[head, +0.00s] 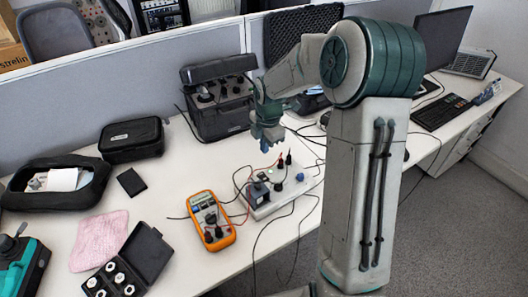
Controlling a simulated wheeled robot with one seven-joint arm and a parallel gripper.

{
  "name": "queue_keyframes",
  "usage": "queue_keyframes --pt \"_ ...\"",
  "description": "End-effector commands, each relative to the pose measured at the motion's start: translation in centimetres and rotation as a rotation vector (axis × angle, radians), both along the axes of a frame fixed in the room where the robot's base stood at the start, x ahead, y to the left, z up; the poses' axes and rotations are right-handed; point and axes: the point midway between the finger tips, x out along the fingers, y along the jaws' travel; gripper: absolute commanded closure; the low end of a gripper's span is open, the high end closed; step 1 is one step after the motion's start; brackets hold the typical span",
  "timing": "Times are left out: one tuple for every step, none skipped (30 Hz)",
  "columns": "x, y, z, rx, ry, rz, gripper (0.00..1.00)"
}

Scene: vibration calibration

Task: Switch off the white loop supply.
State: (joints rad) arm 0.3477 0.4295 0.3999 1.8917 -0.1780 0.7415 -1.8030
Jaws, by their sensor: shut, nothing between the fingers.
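The white loop supply (289,197) is a low white box on the desk, in the middle of the head view. It has dark knobs or plugs, a blue knob at its right and a small green light on top. Leads run from it. My gripper (266,146) is shut and empty, in the air above and behind the box, apart from it. The switch itself is too small to make out.
An orange multimeter (211,222) lies left of the supply, joined by leads. A black open instrument case (222,100) stands behind. A pink cloth (98,241) and black cases lie left. Loose cables cross the desk's front edge.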

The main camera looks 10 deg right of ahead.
Motion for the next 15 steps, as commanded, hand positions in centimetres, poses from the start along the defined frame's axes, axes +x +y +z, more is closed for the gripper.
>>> queue_keyframes --pt "0.0 0.1 -1.1 0.000 0.007 0.002 1.00" --pt "0.1 0.1 -1.7 0.000 0.007 0.002 1.00" --pt "0.1 0.2 -2.6 0.000 0.008 0.001 1.00" --pt "0.2 0.2 -3.2 0.001 0.008 0.001 1.00" --pt "0.2 0.3 -3.9 0.001 0.008 0.001 1.00" --pt "0.4 0.3 -4.8 0.000 0.008 0.001 1.00" --pt "0.5 0.3 -5.4 0.000 0.008 0.002 1.00" --pt "0.5 0.4 -6.1 0.000 0.008 0.002 1.00" --pt "0.6 0.4 -6.8 0.001 0.007 0.001 1.00" --pt "0.7 0.4 -7.5 0.001 0.007 0.000 1.00" --pt "0.8 0.5 -8.0 0.001 0.007 0.000 1.00" --pt "0.9 0.5 -8.7 0.001 0.006 0.000 1.00" --pt "0.9 0.5 -9.2 0.000 0.005 0.000 1.00" --pt "1.0 0.5 -9.6 0.000 0.004 0.000 1.00" --pt "1.0 0.5 -10.2 0.000 0.005 0.001 1.00"
